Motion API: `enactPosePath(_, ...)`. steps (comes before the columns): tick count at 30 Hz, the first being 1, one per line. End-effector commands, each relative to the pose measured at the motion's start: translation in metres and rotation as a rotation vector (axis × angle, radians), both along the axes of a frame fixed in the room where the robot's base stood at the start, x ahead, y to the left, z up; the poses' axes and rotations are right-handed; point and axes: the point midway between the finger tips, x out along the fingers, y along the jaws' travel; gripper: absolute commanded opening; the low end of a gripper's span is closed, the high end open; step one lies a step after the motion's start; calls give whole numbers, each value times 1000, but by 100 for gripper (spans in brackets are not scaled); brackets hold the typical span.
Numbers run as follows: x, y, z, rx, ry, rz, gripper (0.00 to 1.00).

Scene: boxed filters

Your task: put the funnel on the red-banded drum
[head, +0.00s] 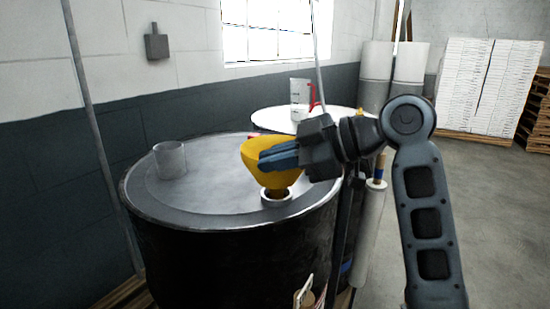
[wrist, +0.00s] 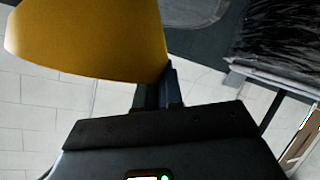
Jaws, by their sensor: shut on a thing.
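The yellow funnel (head: 257,150) is held by my gripper (head: 268,160), whose blue fingers are shut on its side. It is roughly upright, wide mouth up, over the pale ring of an opening (head: 277,199) in the lid of the large dark drum (head: 228,245). Its narrow end is at or just above the ring; I cannot tell whether it has entered. No red band shows on this drum's visible side. In the wrist view the funnel (wrist: 85,35) fills the upper left, against my fingers (wrist: 165,88).
A clear cup (head: 170,160) stands on the drum lid at left. White stacked boxes (head: 485,85) stand at back right. The floor at right is open.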

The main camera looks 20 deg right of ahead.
Motion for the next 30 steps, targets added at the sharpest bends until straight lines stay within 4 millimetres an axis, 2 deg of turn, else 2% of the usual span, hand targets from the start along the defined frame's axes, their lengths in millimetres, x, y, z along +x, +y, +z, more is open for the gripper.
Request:
enactPosePath(13,0,0,-1,0,0,0,0)
enactPosePath(30,0,0,-16,0,0,0,0)
